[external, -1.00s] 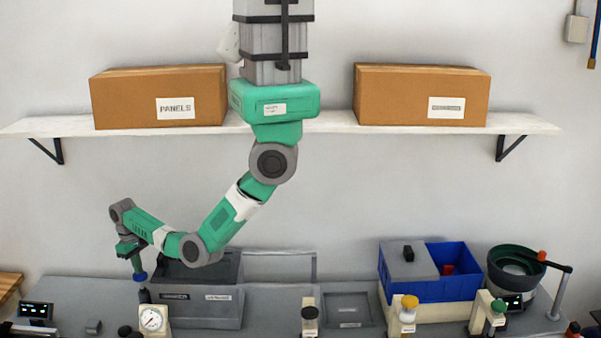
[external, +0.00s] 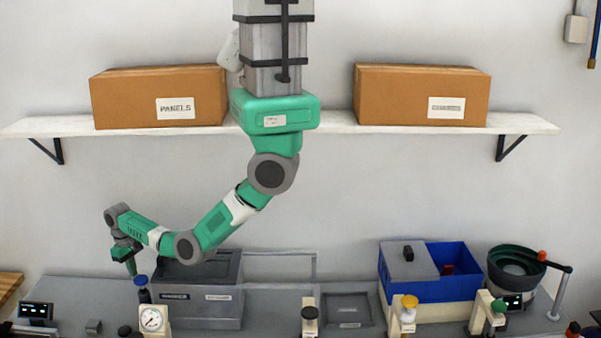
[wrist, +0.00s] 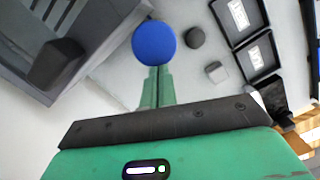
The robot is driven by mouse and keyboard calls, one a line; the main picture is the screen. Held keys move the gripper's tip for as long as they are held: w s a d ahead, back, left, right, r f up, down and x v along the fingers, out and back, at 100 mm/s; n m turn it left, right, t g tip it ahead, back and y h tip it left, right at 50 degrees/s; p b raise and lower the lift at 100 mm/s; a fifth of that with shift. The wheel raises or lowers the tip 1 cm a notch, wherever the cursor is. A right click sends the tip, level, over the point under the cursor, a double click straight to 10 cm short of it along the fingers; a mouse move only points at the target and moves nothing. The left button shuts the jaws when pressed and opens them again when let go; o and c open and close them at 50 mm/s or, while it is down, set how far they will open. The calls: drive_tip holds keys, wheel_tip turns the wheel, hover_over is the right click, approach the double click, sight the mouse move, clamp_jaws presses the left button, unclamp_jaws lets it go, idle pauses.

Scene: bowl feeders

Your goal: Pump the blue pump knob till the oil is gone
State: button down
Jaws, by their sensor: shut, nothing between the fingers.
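The blue pump knob (external: 141,280) tops a dark upright post at the left of the bench, just behind a gauge with a white dial (external: 151,318). My gripper (external: 132,272) points down with its fingers shut and empty. In the external view its tips are just left of the knob and about level with its top. In the wrist view the round blue knob (wrist: 154,43) lies right at the ends of the shut green fingers (wrist: 157,72). I cannot tell whether they touch. No oil can be made out.
A grey lidded bin (external: 200,310) stands close to the right of the knob. A small display (external: 36,311) and a small grey block (external: 94,327) are to the left. A blue bin (external: 455,285) and a dark bowl feeder (external: 515,270) stand far right.

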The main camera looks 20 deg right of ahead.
wheel_tip(320, 180, up, 8)
drive_tip(key=shift+w+a, duration=0.25)
drive_tip(key=shift+f, duration=0.1)
idle(1.5)
drive_tip(key=shift+s+d+r+g+h+p, duration=0.6)
drive_tip(key=shift+p, duration=5.75)
drive_tip(key=shift+f, duration=0.1)
